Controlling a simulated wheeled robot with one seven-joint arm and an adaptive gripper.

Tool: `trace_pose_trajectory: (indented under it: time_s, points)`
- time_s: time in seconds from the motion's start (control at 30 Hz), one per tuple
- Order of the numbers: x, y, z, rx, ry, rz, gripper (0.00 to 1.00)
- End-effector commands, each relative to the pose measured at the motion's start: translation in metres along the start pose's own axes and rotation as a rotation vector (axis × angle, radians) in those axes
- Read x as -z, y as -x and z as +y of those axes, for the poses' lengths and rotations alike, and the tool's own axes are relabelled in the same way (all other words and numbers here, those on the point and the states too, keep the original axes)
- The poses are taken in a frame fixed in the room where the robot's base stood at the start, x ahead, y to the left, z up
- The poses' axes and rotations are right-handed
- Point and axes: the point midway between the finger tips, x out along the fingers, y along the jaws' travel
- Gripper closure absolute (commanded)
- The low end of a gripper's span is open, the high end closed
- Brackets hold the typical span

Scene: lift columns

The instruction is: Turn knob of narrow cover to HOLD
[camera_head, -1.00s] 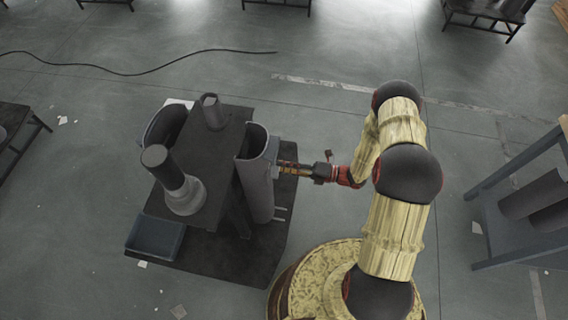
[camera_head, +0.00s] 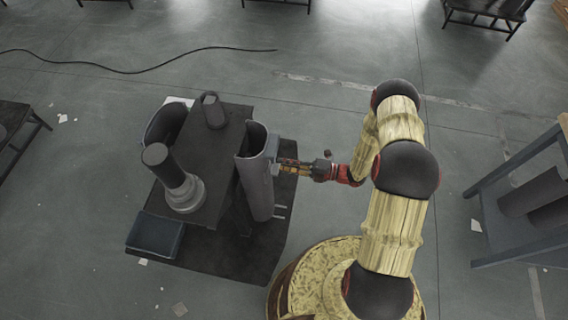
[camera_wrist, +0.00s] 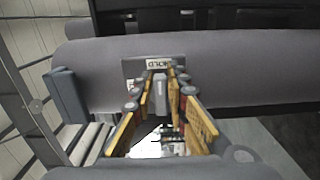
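The narrow cover is the tall grey curved shell (camera_head: 258,180) on the right side of the dark column stand, and it fills the upper part of the wrist view as a grey cylinder (camera_wrist: 235,70). A small plate lettered HOLD (camera_wrist: 160,62) shows on it, the letters turned around in the picture. A small light grey knob (camera_wrist: 158,88) stands in front of this plate. My gripper (camera_head: 287,167) reaches the cover from the right. In the wrist view its yellow and black fingers (camera_wrist: 160,84) lie on both sides of the knob, very close. Whether they touch it I cannot tell.
The stand's dark top (camera_head: 215,150) carries a grey flanged post (camera_head: 182,190) and a shorter post (camera_head: 213,112). A blue-grey tray (camera_head: 155,236) sits at its front left. A blue-grey rack (camera_head: 520,210) stands at right. Floor behind the stand is open, with a black cable (camera_head: 130,72).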

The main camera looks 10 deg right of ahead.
Motion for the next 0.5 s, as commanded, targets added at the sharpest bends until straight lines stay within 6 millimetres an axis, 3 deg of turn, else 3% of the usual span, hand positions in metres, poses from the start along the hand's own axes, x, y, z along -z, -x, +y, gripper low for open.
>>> trace_pose_trajectory:
  time_s: [0.27,0.5]
  points:
    - [0.0012,0.0000,0.0000,-0.001,0.000,0.002,0.68]
    - [0.0016,0.0000,0.0000,-0.001,-0.001,0.003,0.68]
